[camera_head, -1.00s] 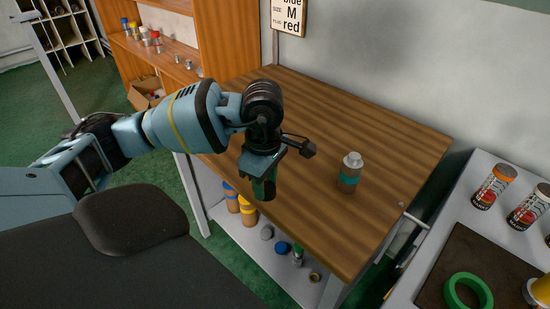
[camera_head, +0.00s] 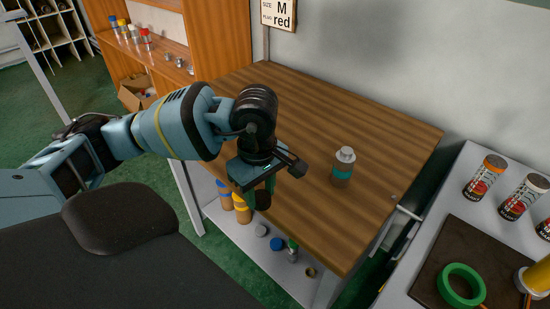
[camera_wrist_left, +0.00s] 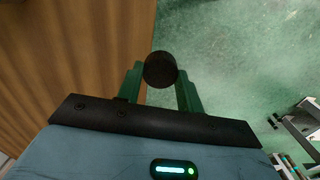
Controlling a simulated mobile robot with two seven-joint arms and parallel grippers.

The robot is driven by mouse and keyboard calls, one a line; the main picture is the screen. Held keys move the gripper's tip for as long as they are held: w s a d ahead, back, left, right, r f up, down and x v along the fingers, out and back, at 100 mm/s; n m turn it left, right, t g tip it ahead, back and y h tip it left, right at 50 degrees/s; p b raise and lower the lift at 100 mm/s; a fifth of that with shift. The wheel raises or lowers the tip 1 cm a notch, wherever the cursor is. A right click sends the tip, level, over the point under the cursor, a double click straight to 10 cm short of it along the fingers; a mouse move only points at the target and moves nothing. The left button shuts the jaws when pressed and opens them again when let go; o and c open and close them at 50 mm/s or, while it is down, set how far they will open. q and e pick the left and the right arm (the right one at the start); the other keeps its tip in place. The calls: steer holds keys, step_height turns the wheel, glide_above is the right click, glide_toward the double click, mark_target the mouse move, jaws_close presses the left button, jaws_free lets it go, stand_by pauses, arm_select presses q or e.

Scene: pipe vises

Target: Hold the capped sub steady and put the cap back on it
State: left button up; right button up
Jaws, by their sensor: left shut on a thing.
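A small upright fitting (camera_head: 343,168) with a grey body, a teal band and a pale narrower top stands on the wooden table, right of my left gripper. I cannot tell whether that top is a cap. My left gripper (camera_head: 265,190) points down by the table's front left edge, apart from the fitting. Its green fingers are shut on a dark round piece (camera_head: 262,201). The left wrist view shows this dark piece (camera_wrist_left: 160,69) between the fingertips (camera_wrist_left: 161,84), its flat round end toward the camera. My right gripper is in neither view.
The wooden table (camera_head: 330,100) is otherwise bare. A low shelf (camera_head: 235,240) beneath holds several jars and caps. At right, a grey bench (camera_head: 450,190) carries cans, a dark mat and a green ring (camera_head: 461,285). A wooden shelf unit (camera_head: 220,40) stands behind at left.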

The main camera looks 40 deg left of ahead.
arm_select(q)
steer(key=s+d+m, duration=0.3)
steer(key=d+m, duration=0.4)
steer(key=m, duration=0.9)
steer(key=shift+d+f, duration=0.3)
steer(key=shift+d, duration=0.05)
steer(key=shift+s, duration=0.1)
